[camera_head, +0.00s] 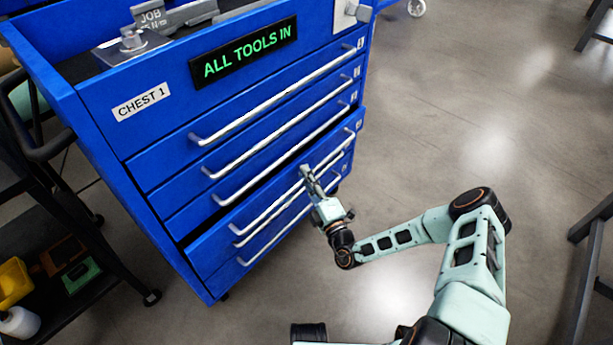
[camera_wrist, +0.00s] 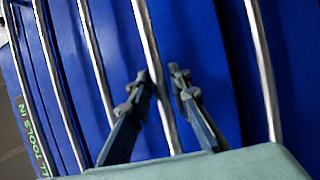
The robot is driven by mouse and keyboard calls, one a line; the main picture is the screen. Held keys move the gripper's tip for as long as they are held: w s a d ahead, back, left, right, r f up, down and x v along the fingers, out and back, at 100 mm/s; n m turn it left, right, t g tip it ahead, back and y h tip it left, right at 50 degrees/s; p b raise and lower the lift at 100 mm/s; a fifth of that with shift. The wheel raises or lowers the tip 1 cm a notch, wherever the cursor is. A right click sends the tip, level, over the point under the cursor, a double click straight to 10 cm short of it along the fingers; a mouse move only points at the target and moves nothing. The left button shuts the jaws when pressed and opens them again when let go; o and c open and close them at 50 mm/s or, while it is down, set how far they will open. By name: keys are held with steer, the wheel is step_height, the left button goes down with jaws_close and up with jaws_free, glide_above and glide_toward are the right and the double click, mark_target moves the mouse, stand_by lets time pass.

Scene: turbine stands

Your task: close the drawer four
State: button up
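The blue tool chest (camera_head: 165,185) has a column of drawers with long silver handles. The fourth drawer (camera_head: 212,247) from the top stands out slightly, with a dark gap above its front edge. My gripper (camera_head: 306,172) is at the right half of this drawer's handle (camera_head: 268,209). In the wrist view, my gripper (camera_wrist: 160,78) has its two fingers apart, with the fourth handle bar (camera_wrist: 151,55) running between them. The left fingertip lies close to the bar; I cannot tell if it touches. Space shows between the bar and the right finger.
A sign reading "ALL TOOLS IN" (camera_head: 243,52) and a "CHEST 1" label (camera_head: 142,101) are on the chest. A black cart (camera_head: 110,285) with a yellow bin (camera_head: 12,283) stands at the left. The floor (camera_head: 440,120) to the right is open.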

mark_target(296, 170)
jaws_close()
steer(key=w+a, duration=0.1)
steer(key=w+a+b, duration=0.1)
steer(key=shift+a+f, duration=0.1)
steer(key=shift+a, duration=0.2)
steer(key=shift+w+a, duration=0.25)
steer(key=shift+a, duration=0.1)
steer(key=shift+r, duration=0.2)
steer(key=shift+o, duration=2.2)
jaws_free()
steer(key=shift+f, duration=0.1)
